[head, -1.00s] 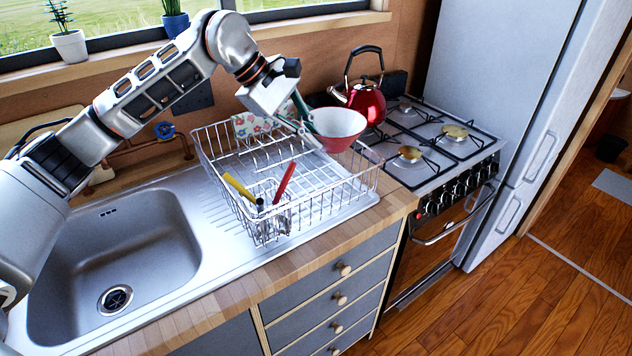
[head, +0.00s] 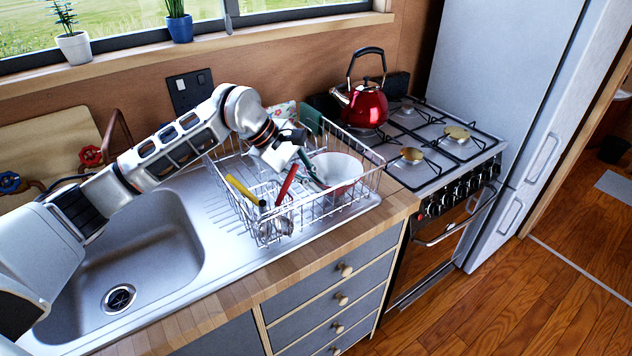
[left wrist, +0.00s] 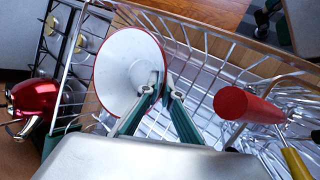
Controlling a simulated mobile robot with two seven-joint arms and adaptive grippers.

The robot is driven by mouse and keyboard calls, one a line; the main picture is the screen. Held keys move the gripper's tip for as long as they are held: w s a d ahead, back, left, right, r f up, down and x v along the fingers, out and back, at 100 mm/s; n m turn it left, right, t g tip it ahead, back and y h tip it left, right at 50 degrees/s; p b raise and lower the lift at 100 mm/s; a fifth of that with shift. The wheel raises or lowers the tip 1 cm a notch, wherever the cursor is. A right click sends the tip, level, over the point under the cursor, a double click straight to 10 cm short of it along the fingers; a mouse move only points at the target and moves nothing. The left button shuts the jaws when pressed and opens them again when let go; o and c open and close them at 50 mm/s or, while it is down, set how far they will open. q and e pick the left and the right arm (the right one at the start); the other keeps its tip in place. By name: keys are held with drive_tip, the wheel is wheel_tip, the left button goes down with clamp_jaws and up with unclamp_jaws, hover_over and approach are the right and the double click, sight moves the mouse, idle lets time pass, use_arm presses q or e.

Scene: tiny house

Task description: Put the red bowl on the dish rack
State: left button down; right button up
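The red bowl (head: 338,172), white inside, is low inside the wire dish rack (head: 262,222), at its right end and opening upward. My left gripper (head: 318,178) reaches down into the rack at the bowl's left side. In the left wrist view the bowl (left wrist: 122,62) shows its white inside and thin red rim. There my left gripper's green fingers (left wrist: 163,85) come together at the rim, one inside and one outside, and look shut on it. The bowl's contact with the rack floor is hidden. My right gripper is not in view.
Red- and yellow-handled utensils (head: 287,182) stand in the rack's front holder, close to my gripper. A red kettle (head: 367,103) stands on the stove (head: 425,170) to the right. The sink (head: 135,250) on the left is empty. A window sill with plants runs behind.

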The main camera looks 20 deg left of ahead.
use_arm(q)
drive_tip(key=c, duration=2.2)
unclamp_jaws()
drive_tip(key=shift+c, duration=0.2)
drive_tip(key=shift+r, duration=0.1)
drive_tip(key=b+v, duration=0.1)
drive_tip(key=v, duration=1.1)
